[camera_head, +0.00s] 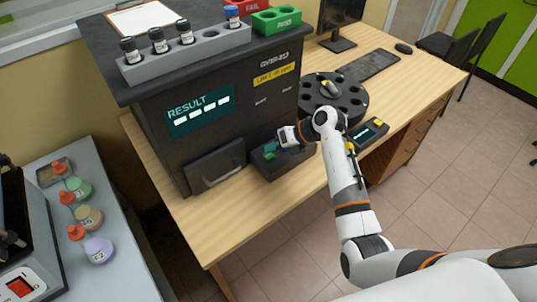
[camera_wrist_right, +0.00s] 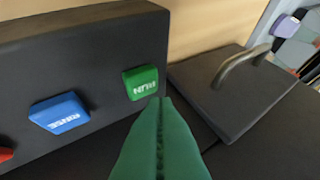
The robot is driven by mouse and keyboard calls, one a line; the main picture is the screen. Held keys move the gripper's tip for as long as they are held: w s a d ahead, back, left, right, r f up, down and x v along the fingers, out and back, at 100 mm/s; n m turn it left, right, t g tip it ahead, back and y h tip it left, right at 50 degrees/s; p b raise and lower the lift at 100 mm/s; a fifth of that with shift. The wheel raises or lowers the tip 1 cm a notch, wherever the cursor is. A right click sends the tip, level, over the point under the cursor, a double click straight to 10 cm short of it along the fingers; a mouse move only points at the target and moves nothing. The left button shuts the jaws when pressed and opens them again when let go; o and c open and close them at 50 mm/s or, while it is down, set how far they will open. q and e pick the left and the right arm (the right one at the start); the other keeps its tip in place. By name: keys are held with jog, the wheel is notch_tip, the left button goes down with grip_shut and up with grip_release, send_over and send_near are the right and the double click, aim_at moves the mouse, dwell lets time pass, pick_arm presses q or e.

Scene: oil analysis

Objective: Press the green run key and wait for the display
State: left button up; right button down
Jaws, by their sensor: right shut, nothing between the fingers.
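The green run key (camera_wrist_right: 141,82) is on the dark key box (camera_head: 285,163), next to a blue RINSE key (camera_wrist_right: 59,113). My right gripper (camera_head: 272,148) is shut and empty over the box. In the right wrist view its shut green fingertips (camera_wrist_right: 163,102) are right by the lower edge of the run key. I cannot tell whether they touch it. The display (camera_head: 200,115) on the dark analyser (camera_head: 240,100) reads RESULT, with a row of white blocks below. My left gripper is not in view.
A handled drawer or door (camera_head: 215,165) sits on the analyser front, left of the key box. A round dark carousel (camera_head: 345,97) and a small device (camera_head: 368,133) stand to the right. A grey vial rack (camera_head: 205,47) is on top of the analyser.

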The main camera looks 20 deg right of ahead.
aim_at(273, 156)
jog(key=shift+f, duration=0.1)
dwell(0.5)
jog(key=shift+f, duration=0.35)
jog(key=shift+f+b, duration=0.55)
dwell(0.6)
jog(key=shift+r, duration=0.1)
jog(key=shift+r+p, duration=0.85)
notch_tip(273, 156, up, 5)
jog(key=p, duration=0.4)
jog(key=shift+r, duration=0.1)
